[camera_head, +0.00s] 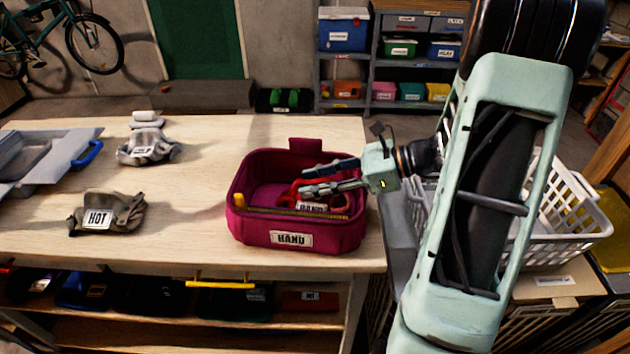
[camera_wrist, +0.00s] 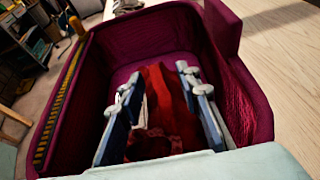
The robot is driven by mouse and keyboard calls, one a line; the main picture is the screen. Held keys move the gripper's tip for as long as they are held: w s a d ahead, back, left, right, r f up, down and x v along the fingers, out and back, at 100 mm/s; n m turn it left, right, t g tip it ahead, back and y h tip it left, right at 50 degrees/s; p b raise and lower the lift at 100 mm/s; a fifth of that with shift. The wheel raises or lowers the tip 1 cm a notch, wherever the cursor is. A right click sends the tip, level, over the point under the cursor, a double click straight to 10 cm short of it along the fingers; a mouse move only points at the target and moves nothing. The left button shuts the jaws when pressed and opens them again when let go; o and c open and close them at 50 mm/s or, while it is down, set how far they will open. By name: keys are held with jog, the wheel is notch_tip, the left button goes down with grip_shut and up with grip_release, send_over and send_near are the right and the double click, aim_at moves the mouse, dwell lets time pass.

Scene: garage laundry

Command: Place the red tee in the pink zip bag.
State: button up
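The pink zip bag (camera_head: 245,228) stands open on the table, with a HAND label on its front. The red tee (camera_head: 336,201) lies inside it, toward the right side, with a white label partly showing. In the wrist view the red tee (camera_wrist: 165,95) is crumpled on the floor of the bag (camera_wrist: 240,85). My gripper (camera_head: 304,179) reaches into the bag's mouth from the right, above the tee. Its fingers (camera_wrist: 158,75) are spread apart with the tee showing between and below them. The fingers hide part of the tee.
A brown garment labelled HOT (camera_head: 125,212) and a grey garment (camera_head: 148,145) lie on the table (camera_head: 190,215) to the left. A grey bin with a blue handle (camera_head: 45,155) is at far left. A white laundry basket (camera_head: 555,225) stands right, behind my arm.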

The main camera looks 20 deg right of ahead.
jog(key=shift+d+r, duration=0.1)
jog(key=shift+r, duration=0.15)
jog(key=p+v, duration=0.1)
jog(key=v, duration=1)
jog(key=shift+s+d, duration=0.2)
jog(key=shift+d, duration=0.2)
jog(key=shift+w, duration=0.1)
